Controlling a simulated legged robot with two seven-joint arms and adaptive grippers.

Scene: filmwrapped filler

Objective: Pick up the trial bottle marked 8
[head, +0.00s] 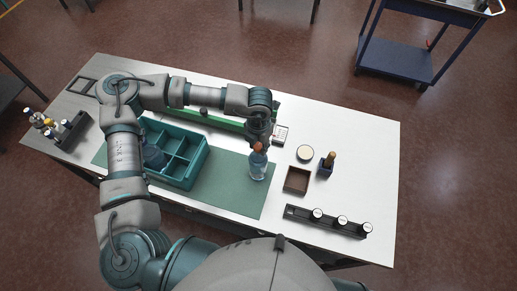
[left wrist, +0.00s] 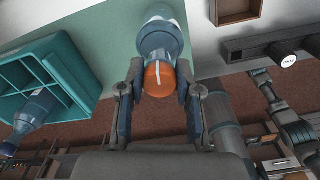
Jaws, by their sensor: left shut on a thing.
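My left gripper (head: 260,142) is above the green mat and shut on the neck and cap of a clear, bluish bottle (head: 258,168) with an orange cap. In the left wrist view the orange cap (left wrist: 160,78) sits between the two fingers, and the bottle body (left wrist: 160,38) extends away beyond it. No number is readable on it. I cannot tell whether its base touches the mat. Another bluish bottle (head: 153,156) is in the teal divided crate (head: 185,184); it also shows in the left wrist view (left wrist: 36,110). A dark arm-like part, possibly my right gripper (left wrist: 262,79), shows at the right there.
Right of the mat (head: 235,200) are a brown square tray (head: 297,180), a round pale lid (head: 305,153) and a small blue holder (head: 325,170). A black rack (head: 327,223) with white-capped items lies near the front edge. The table's far right is clear.

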